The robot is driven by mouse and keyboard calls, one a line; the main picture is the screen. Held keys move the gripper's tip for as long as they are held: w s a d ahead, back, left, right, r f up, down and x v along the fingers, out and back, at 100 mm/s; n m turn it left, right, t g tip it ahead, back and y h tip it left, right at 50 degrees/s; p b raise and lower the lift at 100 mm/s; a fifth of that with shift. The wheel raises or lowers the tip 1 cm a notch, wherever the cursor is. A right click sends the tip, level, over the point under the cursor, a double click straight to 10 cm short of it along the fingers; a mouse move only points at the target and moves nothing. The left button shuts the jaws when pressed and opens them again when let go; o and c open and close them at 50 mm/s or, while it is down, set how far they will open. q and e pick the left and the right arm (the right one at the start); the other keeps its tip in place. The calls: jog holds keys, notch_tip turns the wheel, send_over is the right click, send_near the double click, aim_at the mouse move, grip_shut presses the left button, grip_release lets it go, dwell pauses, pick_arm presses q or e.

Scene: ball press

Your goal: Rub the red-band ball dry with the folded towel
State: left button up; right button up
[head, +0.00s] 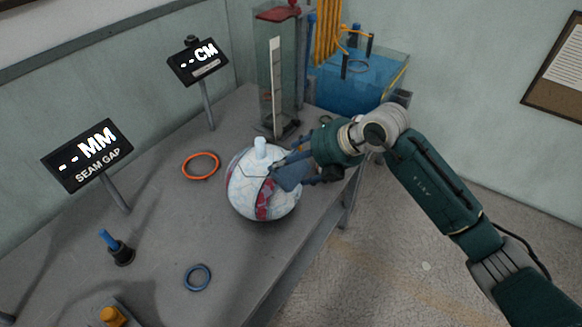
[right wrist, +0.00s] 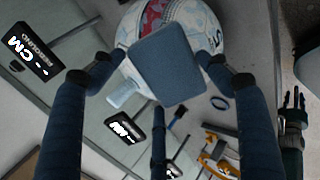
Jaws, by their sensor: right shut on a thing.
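The ball (head: 250,190) is white with pale patterning and a red band (head: 264,200), and has a white stub (head: 260,148) on top. It sits on the grey table. My right gripper (head: 290,167) is shut on the folded towel (head: 291,177), a blue-grey pad at the ball's right side. In the right wrist view the towel (right wrist: 165,65) lies between the fingers and covers part of the ball (right wrist: 190,15); whether they touch is unclear. My left gripper (right wrist: 292,105) shows small and dark at the right edge there, its opening unclear; it is outside the head view.
An orange ring (head: 201,166) and a blue ring (head: 197,278) lie on the table. Two display signs (head: 88,155) (head: 198,62) stand on posts at the left and back. A clear column (head: 277,85) and a blue tank (head: 362,85) stand behind. A dark peg stand (head: 118,250) is front left.

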jog(key=shift+w+d, duration=0.1)
jog(key=shift+w, duration=0.1)
jog(key=shift+s+a+p, duration=0.5)
jog(key=shift+s+a, duration=0.4)
jog(key=shift+s, duration=0.3)
jog(key=shift+w+d+b, duration=0.35)
jog(key=shift+w+d, duration=0.55)
jog(key=shift+w, duration=0.3)
jog(key=shift+s+a+p, duration=0.25)
jog(key=shift+s+a, duration=0.2)
jog(key=shift+s, duration=0.2)
jog(key=shift+s+a+p, duration=0.25)
jog(key=shift+s+a, duration=0.2)
jog(key=shift+s, duration=0.15)
jog(key=shift+p+v, duration=0.7)
jog(key=shift+v, duration=0.25)
jog(key=p+v, duration=0.2)
jog(key=v, duration=0.2)
jog(key=shift+r, duration=0.1)
